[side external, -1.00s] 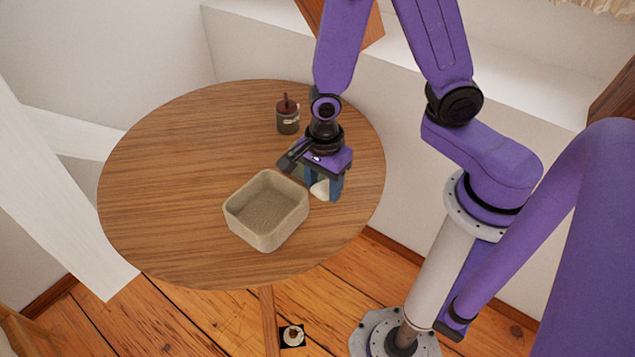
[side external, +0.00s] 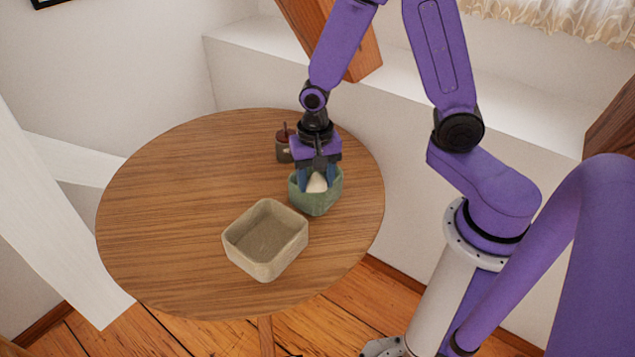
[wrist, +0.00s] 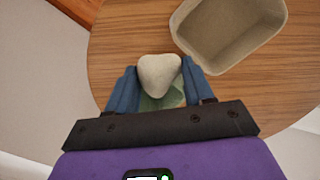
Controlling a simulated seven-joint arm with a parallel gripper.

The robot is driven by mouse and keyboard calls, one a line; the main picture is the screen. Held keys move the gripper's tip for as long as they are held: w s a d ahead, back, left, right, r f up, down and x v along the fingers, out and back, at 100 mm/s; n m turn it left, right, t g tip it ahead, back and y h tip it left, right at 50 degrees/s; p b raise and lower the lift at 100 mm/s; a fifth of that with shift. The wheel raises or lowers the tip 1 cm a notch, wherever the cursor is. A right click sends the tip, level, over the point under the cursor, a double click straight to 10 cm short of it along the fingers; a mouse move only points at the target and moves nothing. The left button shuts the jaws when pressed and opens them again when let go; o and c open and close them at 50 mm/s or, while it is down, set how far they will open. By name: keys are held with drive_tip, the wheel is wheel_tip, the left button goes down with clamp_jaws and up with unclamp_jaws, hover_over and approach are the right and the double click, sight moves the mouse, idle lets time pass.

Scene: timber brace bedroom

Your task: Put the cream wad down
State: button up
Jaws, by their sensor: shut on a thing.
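The cream wad (side external: 317,183) is between the fingers of my gripper (side external: 317,181), which is shut on it. In the side view it is held at the green bin (side external: 318,207), over or just inside its opening; I cannot tell whether it touches the bin. In the wrist view the cream wad (wrist: 159,75) sits between the blue fingers of my gripper (wrist: 161,82). Part of the green bin (wrist: 163,102) shows behind it there, mostly hidden by my gripper.
An empty beige bin (side external: 265,240) stands on the round wooden table (side external: 170,210), left of and nearer than the green bin. It also shows in the wrist view (wrist: 222,60). A dark jar with a reddish top (side external: 284,147) stands behind. The table's left side is clear.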

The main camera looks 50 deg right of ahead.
drive_tip(key=w+d+r+n, duration=0.2)
drive_tip(key=w+d+n, duration=0.1)
drive_tip(key=d+n, duration=0.2)
drive_tip(key=shift+w+r+n, duration=0.15)
drive_tip(key=shift+r+n, duration=0.05)
drive_tip(key=shift+n, duration=1)
drive_tip(key=s+a+f+m, duration=0.5)
drive_tip(key=s+a+m, duration=0.4)
drive_tip(key=m, duration=0.9)
drive_tip(key=shift+s+a, duration=0.15)
drive_tip(key=shift+a, duration=0.35)
